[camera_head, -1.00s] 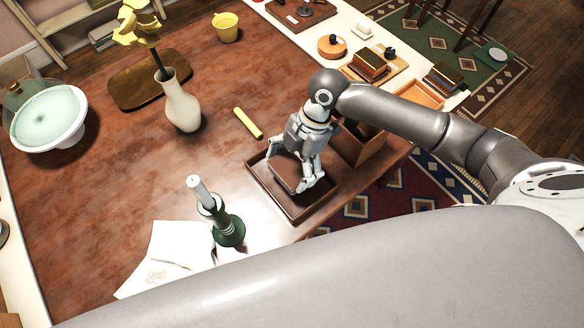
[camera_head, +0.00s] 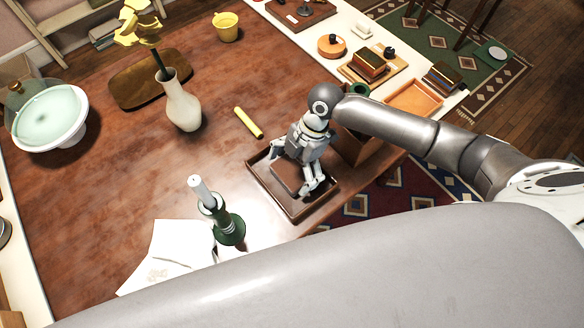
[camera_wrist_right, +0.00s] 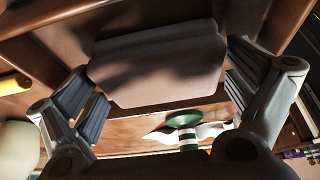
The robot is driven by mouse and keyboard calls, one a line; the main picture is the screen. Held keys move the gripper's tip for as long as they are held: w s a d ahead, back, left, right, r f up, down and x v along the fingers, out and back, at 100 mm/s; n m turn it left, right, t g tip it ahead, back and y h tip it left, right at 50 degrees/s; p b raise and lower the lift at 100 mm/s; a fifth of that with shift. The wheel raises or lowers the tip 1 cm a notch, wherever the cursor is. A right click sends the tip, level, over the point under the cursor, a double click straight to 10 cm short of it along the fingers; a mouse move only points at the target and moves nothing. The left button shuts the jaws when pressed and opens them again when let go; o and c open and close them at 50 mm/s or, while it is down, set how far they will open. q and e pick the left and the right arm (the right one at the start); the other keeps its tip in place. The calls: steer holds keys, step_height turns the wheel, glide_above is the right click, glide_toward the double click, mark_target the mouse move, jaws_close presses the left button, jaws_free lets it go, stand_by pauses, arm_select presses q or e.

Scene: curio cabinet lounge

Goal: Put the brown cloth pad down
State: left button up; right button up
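The brown cloth pad (camera_head: 287,179) lies in the shallow brown tray (camera_head: 263,188) near the table's front edge. The wrist view shows the pad (camera_wrist_right: 158,65) as a flat, rounded slab between the fingers. My right gripper (camera_head: 294,176) is over the tray with its fingers spread on either side of the pad. In the wrist view my right gripper (camera_wrist_right: 160,88) has narrow gaps between its finger pads and the cloth pad's sides. The pad's far edge is partly covered by the gripper in the head view. My left gripper is out of view.
A green candlestick (camera_head: 229,228) stands left of the tray, beside white papers (camera_head: 168,252). A yellow stick (camera_head: 248,122) lies behind the tray. A brown box (camera_head: 355,149) stands close on its right. A white vase (camera_head: 182,104) stands farther back. The table's middle is clear.

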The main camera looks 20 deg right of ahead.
steer(key=shift+r, duration=0.1)
steer(key=b+v, duration=0.1)
steer(key=v, duration=1.1)
steer(key=shift+s, duration=0.1)
stand_by(0.3)
